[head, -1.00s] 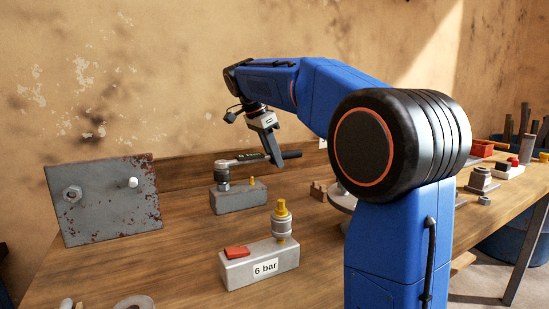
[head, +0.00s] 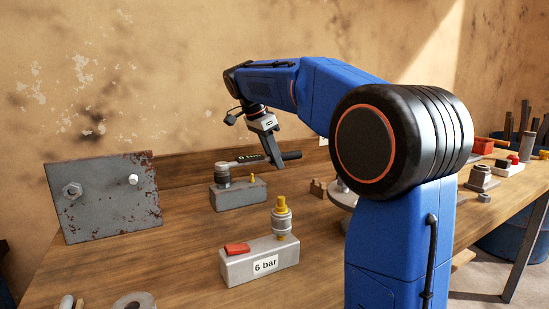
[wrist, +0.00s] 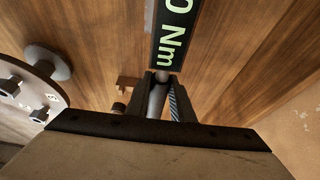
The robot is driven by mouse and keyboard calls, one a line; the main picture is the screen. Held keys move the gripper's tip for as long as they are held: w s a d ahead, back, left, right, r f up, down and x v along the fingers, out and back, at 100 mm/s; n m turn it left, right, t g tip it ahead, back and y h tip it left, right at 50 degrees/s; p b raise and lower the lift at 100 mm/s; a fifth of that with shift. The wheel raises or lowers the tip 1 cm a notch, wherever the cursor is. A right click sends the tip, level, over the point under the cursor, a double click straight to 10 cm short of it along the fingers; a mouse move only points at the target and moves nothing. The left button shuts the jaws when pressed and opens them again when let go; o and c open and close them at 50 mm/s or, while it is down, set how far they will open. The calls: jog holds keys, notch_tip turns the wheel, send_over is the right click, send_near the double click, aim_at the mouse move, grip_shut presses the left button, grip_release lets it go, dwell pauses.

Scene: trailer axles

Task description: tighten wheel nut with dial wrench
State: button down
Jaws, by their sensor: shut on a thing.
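In the wrist view, the wrench's display (wrist: 178,30) reads "0 Nm" in part, just beyond the fingers (wrist: 158,95). A hex nut (head: 72,190) sits on an upright rusty plate (head: 110,212) at the left.
A block labelled "6 bar" (head: 245,268) with a yellow-topped fitting stands in front. A round grey hub with studs (wrist: 22,95) is at the left in the wrist view. Smaller parts (head: 480,178) lie at the right. The wall is close behind the bench.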

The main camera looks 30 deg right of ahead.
jog(key=shift+f, duration=0.55)
jog(key=shift+s, duration=0.15)
jog(key=shift+s+a+m+g, duration=0.15)
jog(key=shift+s+m+g, duration=0.25)
jog(key=shift+s+m, duration=0.75)
dwell(1.4)
jog(key=shift+s+n, duration=0.1)
jog(key=shift+n, duration=0.15)
jog(key=shift+r, duration=2.25)
